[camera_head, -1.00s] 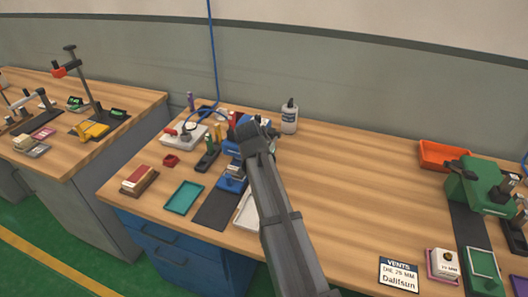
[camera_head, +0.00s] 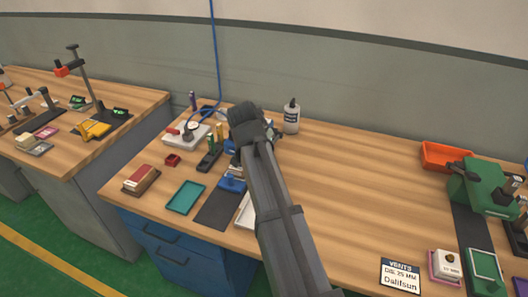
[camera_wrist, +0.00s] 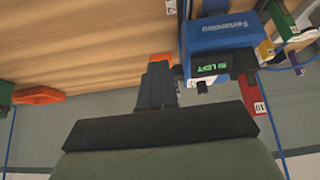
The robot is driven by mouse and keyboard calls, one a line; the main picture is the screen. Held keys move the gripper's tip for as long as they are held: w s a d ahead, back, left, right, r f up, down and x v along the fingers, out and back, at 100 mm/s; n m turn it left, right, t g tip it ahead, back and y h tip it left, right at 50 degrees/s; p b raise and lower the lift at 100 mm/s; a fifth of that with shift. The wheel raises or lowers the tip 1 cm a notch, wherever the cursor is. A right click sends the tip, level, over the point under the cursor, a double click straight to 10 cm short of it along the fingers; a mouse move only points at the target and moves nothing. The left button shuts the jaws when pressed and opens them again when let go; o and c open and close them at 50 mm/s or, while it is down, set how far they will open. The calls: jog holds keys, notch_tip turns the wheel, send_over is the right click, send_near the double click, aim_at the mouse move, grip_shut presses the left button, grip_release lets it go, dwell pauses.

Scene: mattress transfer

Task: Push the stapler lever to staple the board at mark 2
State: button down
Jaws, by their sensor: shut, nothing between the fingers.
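My gripper (camera_head: 247,118) is shut and empty above the left part of the near bench. In the head view it hides most of a blue machine; a blue lower part (camera_head: 232,184) shows beside my arm. In the wrist view, my gripper fingers (camera_wrist: 158,75) are together, just left of the blue machine (camera_wrist: 222,38), which has a lit green display (camera_wrist: 212,68). I cannot tell whether they touch it. The machine looks like the stapler, but I cannot make out its lever, the board or mark 2.
A teal tray (camera_head: 186,197), a dark mat (camera_head: 217,210) and a red-topped block (camera_head: 142,179) lie at the front left. A white bottle (camera_head: 291,117) stands behind. An orange bin (camera_head: 446,156) and a green machine (camera_head: 484,188) stand right. The bench middle is clear.

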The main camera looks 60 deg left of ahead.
jog(key=shift+v, duration=2.55)
jog(key=shift+s+d+f, duration=0.1)
